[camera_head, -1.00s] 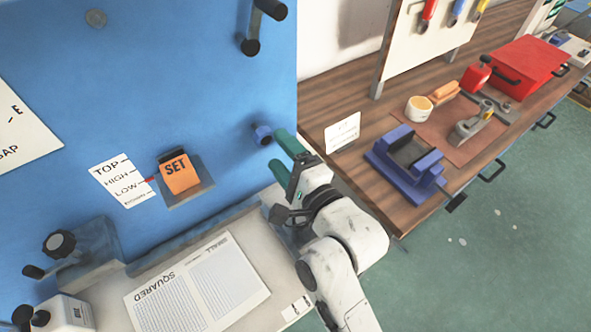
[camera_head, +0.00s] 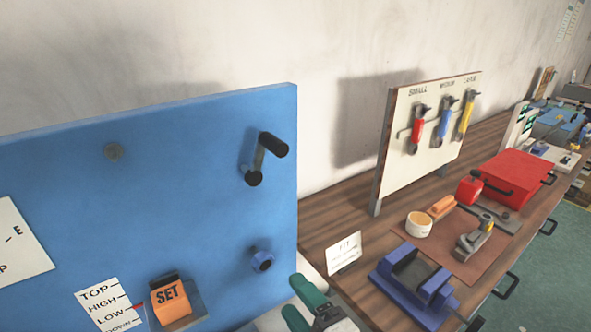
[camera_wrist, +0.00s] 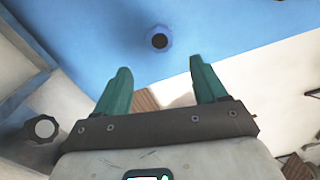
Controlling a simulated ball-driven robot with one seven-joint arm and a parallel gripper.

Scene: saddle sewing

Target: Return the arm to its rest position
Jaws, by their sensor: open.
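My gripper (camera_head: 303,305) shows at the bottom edge of the head view, with green fingers and a white wrist; most of my arm is out of frame. In the wrist view my gripper (camera_wrist: 162,90) has its two green fingers spread apart with nothing between them.
The panel carries a black crank handle (camera_head: 265,158) and an orange SET block (camera_head: 171,300). At right, a wooden bench (camera_head: 340,205) holds a blue fixture (camera_head: 410,285), a red box (camera_head: 517,178), a small card (camera_head: 344,253) and a tool board (camera_head: 435,135).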

